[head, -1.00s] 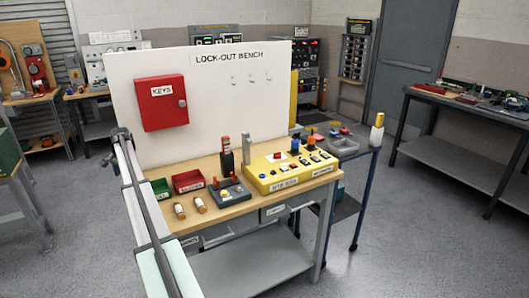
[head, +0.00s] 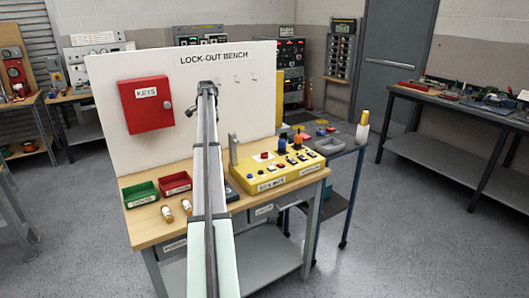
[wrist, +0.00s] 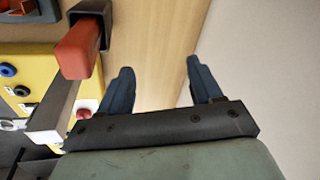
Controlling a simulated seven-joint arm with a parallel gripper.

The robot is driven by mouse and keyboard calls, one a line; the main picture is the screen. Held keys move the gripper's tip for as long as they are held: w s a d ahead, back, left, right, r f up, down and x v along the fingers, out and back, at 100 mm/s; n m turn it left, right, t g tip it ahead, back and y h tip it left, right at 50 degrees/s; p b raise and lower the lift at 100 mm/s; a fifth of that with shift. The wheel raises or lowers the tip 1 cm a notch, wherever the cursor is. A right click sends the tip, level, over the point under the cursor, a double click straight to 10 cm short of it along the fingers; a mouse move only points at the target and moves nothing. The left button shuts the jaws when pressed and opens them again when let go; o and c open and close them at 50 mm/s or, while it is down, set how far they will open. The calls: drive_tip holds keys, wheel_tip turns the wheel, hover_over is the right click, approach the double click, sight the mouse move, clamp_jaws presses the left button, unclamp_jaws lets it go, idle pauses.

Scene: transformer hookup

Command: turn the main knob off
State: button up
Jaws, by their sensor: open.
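A yellow control box (head: 275,180) with several buttons and knobs stands on the right of the wooden bench in the head view. I cannot tell which control is the main knob. The yellow box also shows at the left of the wrist view (wrist: 38,88), with blue and red buttons. A grey lever with a red end (wrist: 88,48) rises beside it, left of my gripper. My gripper (wrist: 160,66) is open and empty, its two dark fingers over bare bench top and apart from the lever. In the head view my arm hides the gripper and most of a grey box.
The bench top (head: 150,230) carries a green bin (head: 141,196), a red bin (head: 175,183) and small cylinders (head: 166,215). A white back panel (head: 125,65) with a red key cabinet (head: 148,104) stands behind. A cart (head: 345,137) adjoins the bench's right.

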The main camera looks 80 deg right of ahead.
drive_tip(key=s+d+r+m, duration=0.1)
drive_tip(key=s+d+r, duration=0.1)
drive_tip(key=s+r, duration=0.35)
drive_tip(key=m+g+y, duration=0.2)
drive_tip(key=m, duration=0.1)
hover_over(264, 155)
wheel_tip(264, 155, down, 3)
drive_tip(key=f, duration=0.8)
drive_tip(key=d+f, duration=0.1)
drive_tip(key=f, duration=0.4)
drive_tip(key=shift+c, duration=0.2)
drive_tip(key=c, duration=1)
